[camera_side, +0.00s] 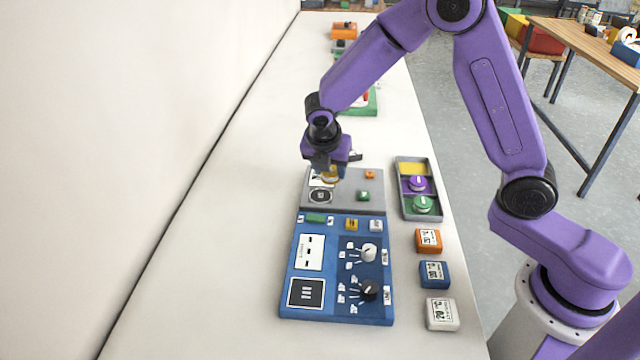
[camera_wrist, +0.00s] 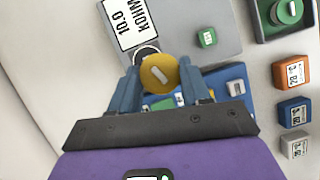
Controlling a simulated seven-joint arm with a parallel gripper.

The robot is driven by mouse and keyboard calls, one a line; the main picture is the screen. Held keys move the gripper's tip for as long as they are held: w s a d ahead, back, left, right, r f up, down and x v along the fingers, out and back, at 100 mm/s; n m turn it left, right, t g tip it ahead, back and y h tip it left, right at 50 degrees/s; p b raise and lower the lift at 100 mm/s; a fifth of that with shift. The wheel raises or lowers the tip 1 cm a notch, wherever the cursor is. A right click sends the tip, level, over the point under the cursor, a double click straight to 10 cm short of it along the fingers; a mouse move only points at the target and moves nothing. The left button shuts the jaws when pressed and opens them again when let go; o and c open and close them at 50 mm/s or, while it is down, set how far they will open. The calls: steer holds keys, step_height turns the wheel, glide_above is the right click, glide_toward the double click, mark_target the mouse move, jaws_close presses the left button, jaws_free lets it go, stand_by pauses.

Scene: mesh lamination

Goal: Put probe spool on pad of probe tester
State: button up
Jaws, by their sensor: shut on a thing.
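A yellow spool (camera_wrist: 159,72) with a pale bar across its top is held between the two fingers of my gripper (camera_wrist: 158,88). In the side view my gripper (camera_side: 331,170) is above the far left part of the grey tester panel (camera_side: 343,200), with the yellow spool (camera_side: 332,178) under it. The dark pad with a pale ring (camera_side: 320,196) lies on that panel's near left. In the wrist view the pad (camera_wrist: 146,49) is partly hidden behind the spool. The tester's display (camera_wrist: 131,22) reads 10.0 KOHM. The spool looks apart from the pad, but its height is unclear.
A blue panel with knobs (camera_side: 337,270) adjoins the grey one on the near side. To the right, a tray (camera_side: 419,188) has an empty yellow compartment and purple and green spools. Orange, blue and white blocks (camera_side: 434,275) stand near it. The table's left side is clear.

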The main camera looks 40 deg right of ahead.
steer(key=w+f, duration=0.2)
steer(key=f, duration=0.1)
steer(key=shift+w+a+f, duration=0.2)
steer(key=shift+w, duration=0.15)
steer(key=shift+f, duration=1.55)
steer(key=shift+f, duration=0.15)
steer(key=o, duration=1.1)
steer(key=shift+c, duration=0.2)
steer(key=v, duration=1.1)
steer(key=s+d+r+m+y, duration=0.1)
steer(key=s+m, duration=0.3)
steer(key=s, duration=0.7)
steer(key=s+d+r+m+g+y, duration=0.1)
steer(key=s+d+r+m+y, duration=0.1)
steer(key=s, duration=0.9)
steer(key=s+d+r+m+g+y, duration=0.1)
steer(key=s+d+r+m, duration=0.1)
steer(key=s+m, duration=0.4)
steer(key=s+d, duration=0.1)
steer(key=s, duration=0.4)
steer(key=shift+s+d, duration=0.4)
